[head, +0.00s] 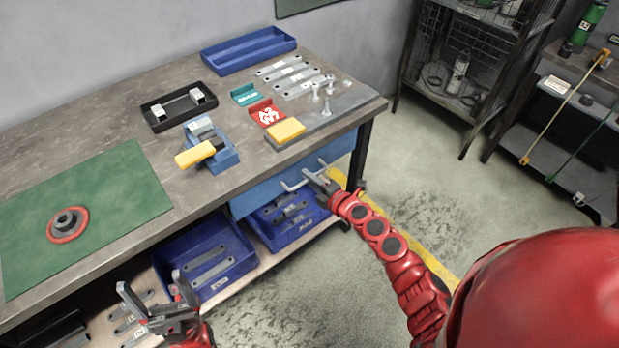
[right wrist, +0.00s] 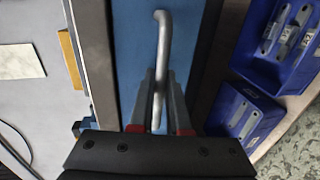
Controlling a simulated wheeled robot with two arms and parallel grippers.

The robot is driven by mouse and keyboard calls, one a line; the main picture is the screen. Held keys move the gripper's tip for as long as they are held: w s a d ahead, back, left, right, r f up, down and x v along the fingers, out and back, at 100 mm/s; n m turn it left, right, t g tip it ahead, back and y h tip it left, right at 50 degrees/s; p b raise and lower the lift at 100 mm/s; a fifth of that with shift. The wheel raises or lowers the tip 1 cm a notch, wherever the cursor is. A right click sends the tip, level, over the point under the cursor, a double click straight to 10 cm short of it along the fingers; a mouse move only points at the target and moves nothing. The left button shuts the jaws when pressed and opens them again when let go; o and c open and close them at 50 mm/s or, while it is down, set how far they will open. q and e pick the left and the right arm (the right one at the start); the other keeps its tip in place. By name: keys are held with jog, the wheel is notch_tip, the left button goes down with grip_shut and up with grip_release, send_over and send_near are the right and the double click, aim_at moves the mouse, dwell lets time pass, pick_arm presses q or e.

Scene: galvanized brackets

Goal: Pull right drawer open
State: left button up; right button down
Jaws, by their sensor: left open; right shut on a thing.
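The right drawer (head: 262,194) has a blue front under the right end of the workbench. It stands out a little or is near flush; I cannot tell how far. Its silver bar handle (head: 290,186) runs along the front. My right gripper (head: 316,177) is shut on the handle near its right part. In the right wrist view the two fingers (right wrist: 160,100) close around the grey handle (right wrist: 163,40) in front of the blue drawer front (right wrist: 132,55). My left gripper (head: 155,302) is open and empty, in front of the bench at the lower left, apart from the drawer.
Blue bins (head: 205,262) with metal brackets stand on the shelf below the drawer. The bench top (head: 120,105) holds a green mat (head: 100,190), a blue vise-like tool (head: 222,157), trays and brackets. Open floor (head: 300,300) lies in front of the bench.

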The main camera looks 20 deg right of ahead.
jog(key=shift+s+d, duration=0.1)
jog(key=shift+s, duration=0.05)
dwell(0.8)
jog(key=f+p+v, duration=0.1)
jog(key=f+v, duration=0.2)
jog(key=v, duration=1)
jog(key=s+f+p+v, duration=0.1)
jog(key=f+v, duration=0.1)
jog(key=v, duration=1.2)
jog(key=shift+s+d+f, duration=0.2)
jog(key=shift+s+f, duration=0.15)
jog(key=c, duration=0.9)
grip_release()
